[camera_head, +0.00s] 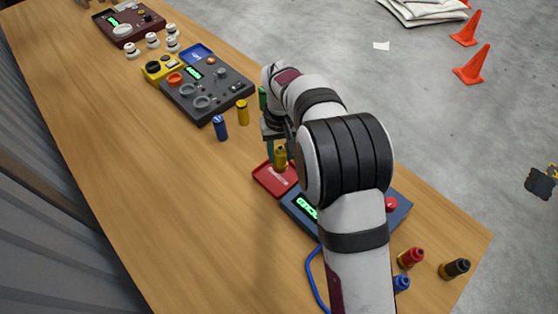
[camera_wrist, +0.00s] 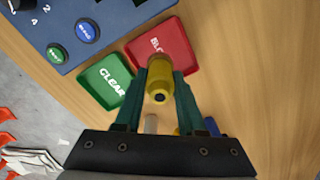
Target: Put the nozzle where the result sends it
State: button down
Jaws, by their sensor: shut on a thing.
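My gripper (camera_wrist: 161,78) is shut on a yellow nozzle (camera_wrist: 159,65), with one teal finger on each side of it. In the head view the yellow nozzle (camera_head: 280,158) is upright at the red tray (camera_head: 264,179); I cannot tell whether it touches the tray. The red tray (camera_wrist: 176,40) shows letters starting "BL", the rest hidden by the nozzle. The green tray marked CLEAR (camera_wrist: 96,73) is beside it. The dark blue tester (camera_head: 298,203) has a lit green display, partly hidden by my arm and not readable.
A yellow nozzle (camera_head: 242,112) and a blue nozzle (camera_head: 220,128) stand beyond the red tray. A red nozzle (camera_head: 411,257), a black nozzle (camera_head: 454,269) and a partly hidden blue one stand near the table's end. A grey panel (camera_head: 207,92) lies farther back. The table's left side is clear.

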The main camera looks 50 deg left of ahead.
aim_at(278, 163)
jog(key=shift+s+a+f, duration=0.1)
jog(key=shift+a+f, duration=0.05)
jog(key=shift+f, duration=0.95)
jog(key=shift+s+a+f, duration=0.1)
jog(key=shift+f, duration=1)
jog(key=shift+f, duration=0.1)
jog(key=c, duration=0.5)
grip_release()
